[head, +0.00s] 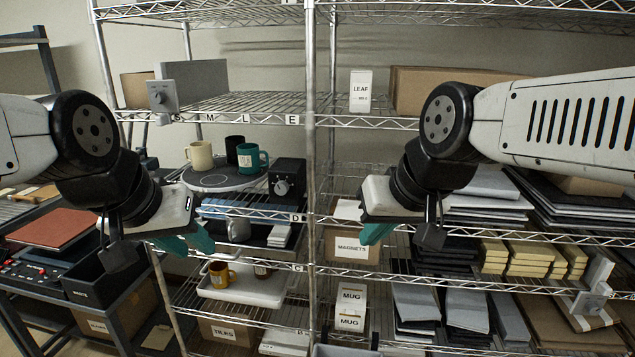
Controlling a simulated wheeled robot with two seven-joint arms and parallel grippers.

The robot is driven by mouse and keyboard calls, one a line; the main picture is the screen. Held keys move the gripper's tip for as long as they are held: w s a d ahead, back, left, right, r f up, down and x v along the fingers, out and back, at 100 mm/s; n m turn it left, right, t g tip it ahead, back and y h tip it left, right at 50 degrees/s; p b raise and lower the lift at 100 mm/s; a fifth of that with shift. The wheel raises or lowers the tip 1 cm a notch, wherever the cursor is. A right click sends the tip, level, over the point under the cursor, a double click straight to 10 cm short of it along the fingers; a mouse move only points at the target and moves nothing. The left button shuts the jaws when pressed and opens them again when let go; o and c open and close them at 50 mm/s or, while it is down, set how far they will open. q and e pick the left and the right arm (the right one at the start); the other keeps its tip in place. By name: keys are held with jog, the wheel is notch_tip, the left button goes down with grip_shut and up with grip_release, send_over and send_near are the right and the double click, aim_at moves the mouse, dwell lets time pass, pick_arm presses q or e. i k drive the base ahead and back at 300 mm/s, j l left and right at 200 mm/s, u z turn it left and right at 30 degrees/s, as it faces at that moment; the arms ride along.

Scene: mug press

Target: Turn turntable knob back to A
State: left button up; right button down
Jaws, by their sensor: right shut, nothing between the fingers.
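The round grey turntable (208,184) sits on the middle shelf of the wire rack, left of the central post. A cream mug (199,155), a black mug (232,143) and a teal mug (249,158) stand on it. Beside it on the right is a black box with a grey knob (282,186); its setting is too small to read. My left gripper (187,243), with teal fingertips spread apart, is empty, below and left of the turntable. My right gripper (376,233) is shut and empty, right of the central post and apart from the knob.
The central post (311,120) stands between the knob box and my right gripper. A white tray (245,290) with a yellow mug (219,274) is on the shelf below. A MAGNETS box (352,247) is near my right gripper. A black bin (100,285) stands at left.

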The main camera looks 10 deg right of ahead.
aim_at(282, 188)
jog(key=k+j+z, duration=0.2)
jog(key=j, duration=0.2)
jog(key=j+z, duration=0.15)
jog(key=j, duration=0.25)
jog(key=k+j+z, duration=0.2)
jog(key=j, duration=0.15)
